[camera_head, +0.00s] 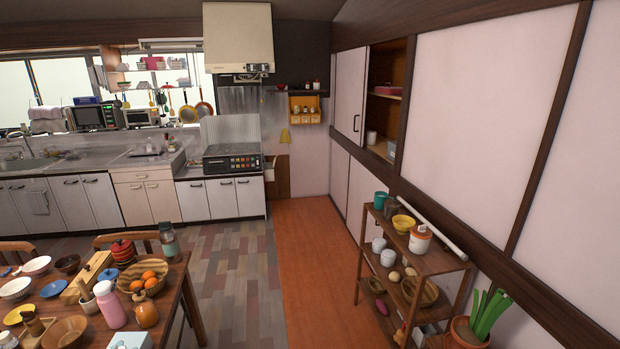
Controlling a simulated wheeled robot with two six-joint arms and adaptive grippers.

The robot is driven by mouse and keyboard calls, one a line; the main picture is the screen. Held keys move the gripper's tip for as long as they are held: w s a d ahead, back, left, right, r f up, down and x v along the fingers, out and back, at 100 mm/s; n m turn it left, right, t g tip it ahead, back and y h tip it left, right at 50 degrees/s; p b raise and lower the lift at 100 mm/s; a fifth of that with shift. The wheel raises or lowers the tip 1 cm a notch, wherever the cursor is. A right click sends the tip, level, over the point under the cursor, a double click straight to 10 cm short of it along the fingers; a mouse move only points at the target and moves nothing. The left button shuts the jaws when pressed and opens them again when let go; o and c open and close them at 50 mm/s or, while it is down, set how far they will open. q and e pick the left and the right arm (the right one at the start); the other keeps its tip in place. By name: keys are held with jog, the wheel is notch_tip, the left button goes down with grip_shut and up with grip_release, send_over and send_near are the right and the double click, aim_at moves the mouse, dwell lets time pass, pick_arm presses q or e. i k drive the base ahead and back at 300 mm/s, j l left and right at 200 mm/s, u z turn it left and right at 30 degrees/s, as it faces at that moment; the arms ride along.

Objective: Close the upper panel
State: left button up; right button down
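Neither of my grippers is in view. No part clearly reads as the upper panel of a dish dryer. On the right wall, a white upper cupboard panel (349,90) with a dark handle stands beside an open gap that shows wooden shelves inside. On the back counter, a dark appliance with a green-lit window (86,117) and a pale box-shaped appliance (141,117) sit side by side. They are too small to tell whether either has an open panel.
A wooden table (187,303) with bowls and bottles fills the lower left. A wooden rack (424,262) with jars and a potted plant (487,315) stand along the right wall. The orange floor strip (315,270) between them is clear. Counters (222,197) line the back.

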aim_at(351, 66)
jog(key=i, duration=6.75)
